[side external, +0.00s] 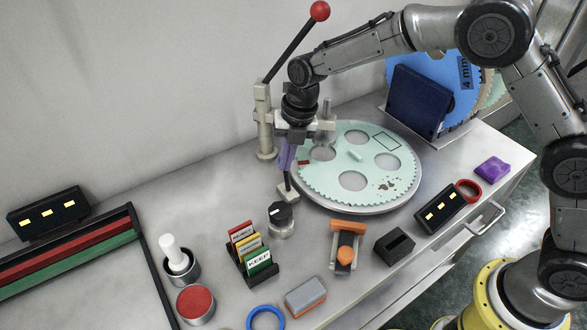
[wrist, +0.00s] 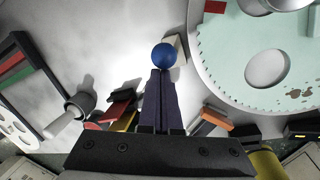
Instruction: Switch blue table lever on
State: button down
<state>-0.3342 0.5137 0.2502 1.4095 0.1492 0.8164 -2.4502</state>
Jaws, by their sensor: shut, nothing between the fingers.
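The blue lever's round knob (wrist: 164,55) shows in the wrist view, just beyond my fingertips. A beige block (wrist: 176,48) lies behind it. In the side view, a thin dark rod rises from a small beige base (side external: 289,193) beside the big disc; the blue knob cannot be made out there. My gripper (side external: 286,168) hangs directly over this rod, fingers pointing down. The dark purple fingers (wrist: 160,74) are shut together with nothing between them. Their tips are at or very close to the knob; I cannot tell whether they touch.
A pale green toothed disc (side external: 330,178) lies right of the lever. A tall lever with a red ball (side external: 319,11) stands behind. In front are a black-topped knob (side external: 281,214), a card holder (side external: 262,277) and an orange-handled fixture (side external: 345,254). Bare table lies left of the lever.

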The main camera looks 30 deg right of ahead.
jog(key=w+f, duration=0.1)
jog(key=w, duration=0.5)
jog(key=shift+d+f, duration=0.2)
dwell(0.5)
jog(key=s+a+r, duration=0.3)
jog(key=s, duration=0.1)
jog(key=w+d+r, duration=0.1)
jog(key=w+r, duration=0.5)
jog(key=w, duration=0.1)
jog(key=shift+d, duration=0.35)
jog(key=shift+w+d+r, duration=0.1)
jog(key=shift+w, duration=0.05)
dwell(0.3)
